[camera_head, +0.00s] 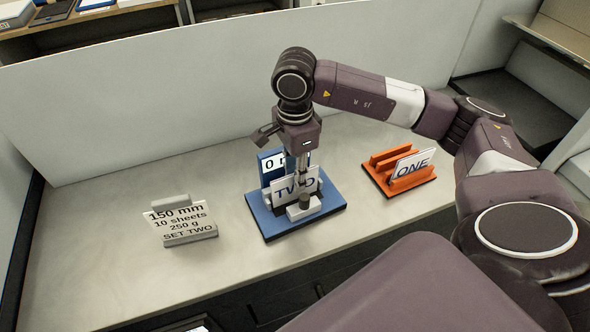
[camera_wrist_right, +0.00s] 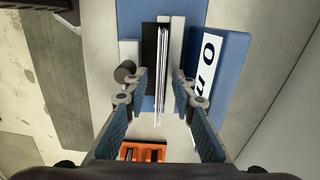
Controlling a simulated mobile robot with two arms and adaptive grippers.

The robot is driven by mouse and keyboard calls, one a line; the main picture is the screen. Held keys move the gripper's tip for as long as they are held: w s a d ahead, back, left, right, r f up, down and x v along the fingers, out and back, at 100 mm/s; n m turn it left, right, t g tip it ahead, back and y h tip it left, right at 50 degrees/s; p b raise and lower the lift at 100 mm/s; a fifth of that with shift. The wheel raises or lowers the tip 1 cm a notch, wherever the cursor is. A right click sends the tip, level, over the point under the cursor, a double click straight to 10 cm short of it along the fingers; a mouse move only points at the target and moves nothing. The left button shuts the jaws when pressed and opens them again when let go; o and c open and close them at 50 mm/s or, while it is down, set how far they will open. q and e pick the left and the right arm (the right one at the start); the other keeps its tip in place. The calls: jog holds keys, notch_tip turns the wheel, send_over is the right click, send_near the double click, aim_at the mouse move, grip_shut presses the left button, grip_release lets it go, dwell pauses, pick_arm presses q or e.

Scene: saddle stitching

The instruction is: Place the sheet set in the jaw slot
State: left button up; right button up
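The white sheet set marked TWO (camera_head: 284,189) stands upright at the blue-based stitching device (camera_head: 335,203). In the right wrist view the sheet set (camera_wrist_right: 160,95) appears edge-on as thin white sheets between a black plate (camera_wrist_right: 149,55) and a light grey plate (camera_wrist_right: 176,45), with its near end sticking out. How deep it sits in the slot cannot be seen. My right gripper (camera_head: 304,190) points down over the device. In the wrist view its fingers (camera_wrist_right: 160,105) are spread either side of the sheets, with visible gaps. My left gripper is out of view.
An orange rack (camera_head: 382,158) holding a sheet set marked ONE (camera_head: 412,166) stands at right. A grey stand with a lettered card (camera_head: 178,222) is at left. A white panel (camera_head: 130,110) closes the back.

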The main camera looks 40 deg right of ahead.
jog(key=shift+r, duration=0.2)
jog(key=shift+w+r, duration=0.1)
jog(key=shift+r, duration=0.25)
notch_tip(320, 180, up, 11)
jog(key=b, duration=0.2)
